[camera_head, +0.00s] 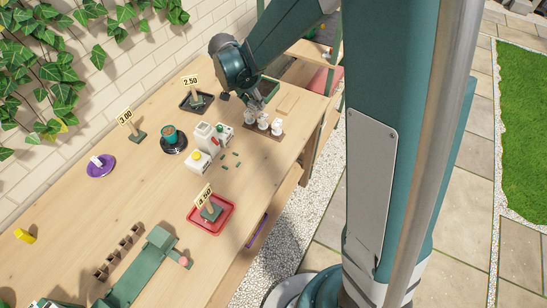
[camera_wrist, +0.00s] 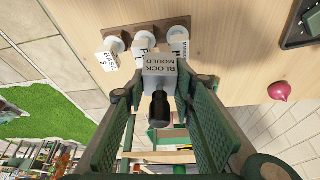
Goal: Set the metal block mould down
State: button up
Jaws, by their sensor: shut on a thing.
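In the head view my gripper (camera_head: 257,102) is low at the far end of the bench, right beside this rack (camera_head: 257,132). The mould is hard to tell from the white pieces there. I cannot tell whether it touches the bench.
A black tray (camera_head: 186,107) with a price sign, white containers (camera_head: 198,163), a black saucer (camera_head: 174,150) and a red tray (camera_head: 229,223) stand on the wooden bench (camera_head: 150,205). A dark red onion-shaped thing (camera_wrist: 281,91) lies in the wrist view.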

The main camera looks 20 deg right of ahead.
jog(key=s+d+m+g, duration=0.1)
jog(key=s+d+m, duration=0.1)
jog(key=s, duration=1.4)
jog(key=shift+s+d+f+m+b, duration=0.15)
jog(key=shift+s+f+m+b, duration=0.15)
jog(key=shift+b, duration=0.15)
jog(key=shift+f+b, duration=0.7)
jog(key=shift+f, duration=2.15)
jog(key=shift+f, duration=0.15)
jog(key=shift+f+b, duration=0.5)
jog(key=shift+f, duration=1.45)
jog(key=shift+f, duration=0.2)
jog(key=o, duration=1)
jog(key=shift+r, duration=0.15)
jog(key=shift+a+p+v, duration=0.1)
jog(key=shift+p+v, duration=0.55)
jog(key=shift+v, duration=2.35)
jog(key=shift+a+p+v, duration=0.15)
jog(key=shift+p+v, duration=0.45)
jog(key=shift+v, duration=2.45)
